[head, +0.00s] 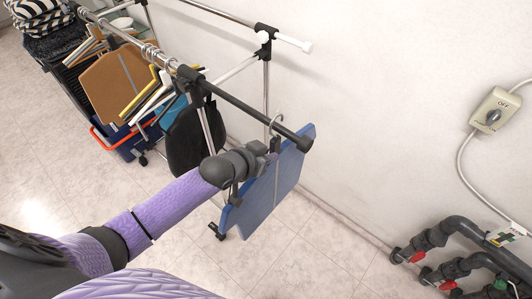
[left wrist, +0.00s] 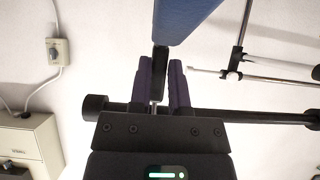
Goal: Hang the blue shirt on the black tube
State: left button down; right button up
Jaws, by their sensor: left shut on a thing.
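The blue shirt (head: 270,198) is a flat, board-like panel on a hanger, hanging below the free end of the black tube (head: 246,108). My left gripper (head: 264,158) is shut on the hanger's neck at the top of the shirt. The metal hanger hook (head: 276,119) shows at the tube near its end cap; I cannot tell whether it rests on the tube. In the left wrist view, the dark hanger neck (left wrist: 160,72) is between the fingers, the shirt (left wrist: 182,14) is beyond them, and the tube (left wrist: 258,116) crosses behind. My right gripper is not in view.
The rack holds a dark garment (head: 184,140), a brown one (head: 115,84) and several hangers (head: 150,98) at the left. A wall (head: 390,70) runs close behind. Grey pipes (head: 455,235) with red valves are at the lower right. The floor in front is clear.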

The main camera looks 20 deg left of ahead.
aim_at(274, 174)
pick_arm(q)
jog(key=shift+w+d+f+b, duration=0.1)
jog(key=shift+w+f+b, duration=0.15)
jog(key=shift+f+b, duration=0.35)
jog(key=shift+w+f, duration=0.1)
jog(key=shift+f, duration=0.05)
jog(key=shift+w+d+f+b, duration=0.1)
jog(key=shift+w+f+b, duration=0.15)
jog(key=shift+f+b, duration=0.4)
jog(key=shift+s+f, duration=0.15)
jog(key=shift+f, duration=0.1)
dwell(0.4)
jog(key=shift+c, duration=2.4)
grip_release()
